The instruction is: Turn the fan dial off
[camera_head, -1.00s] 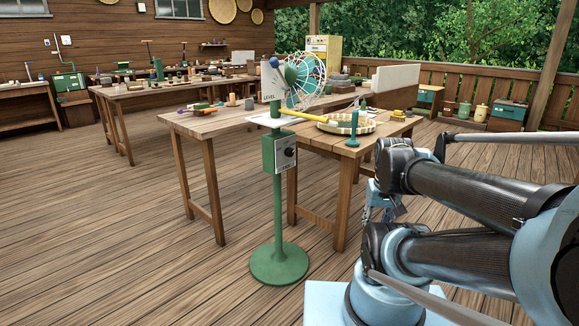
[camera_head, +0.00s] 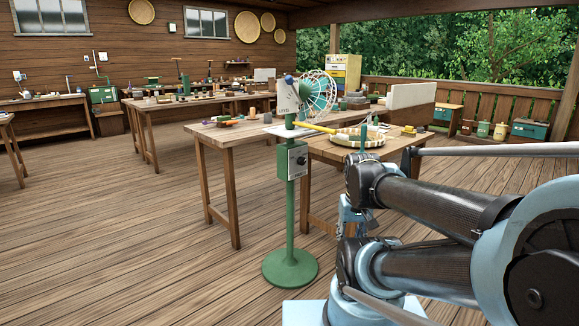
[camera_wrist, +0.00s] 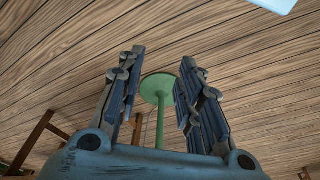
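The fan (camera_head: 317,95) with its wire cage stands on a green post (camera_head: 291,220) with a round base (camera_head: 290,268). A green control box (camera_head: 283,163) on the post has a pale front plate with a dark round dial (camera_head: 301,160). The dial's setting is too small to read. My gripper (camera_wrist: 162,58) is open and empty in the wrist view, its two fingers apart. The post and green base (camera_wrist: 157,88) show beyond and between the fingers, not touching them as far as I can tell. The dial is not visible in the wrist view.
A wooden table (camera_head: 228,136) behind the stand holds a woven tray (camera_head: 357,139) and small items. A yellow bar (camera_head: 312,128) reaches from the stand over the tray. My arm fills the right side. The plank floor (camera_head: 130,240) left of the stand is clear.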

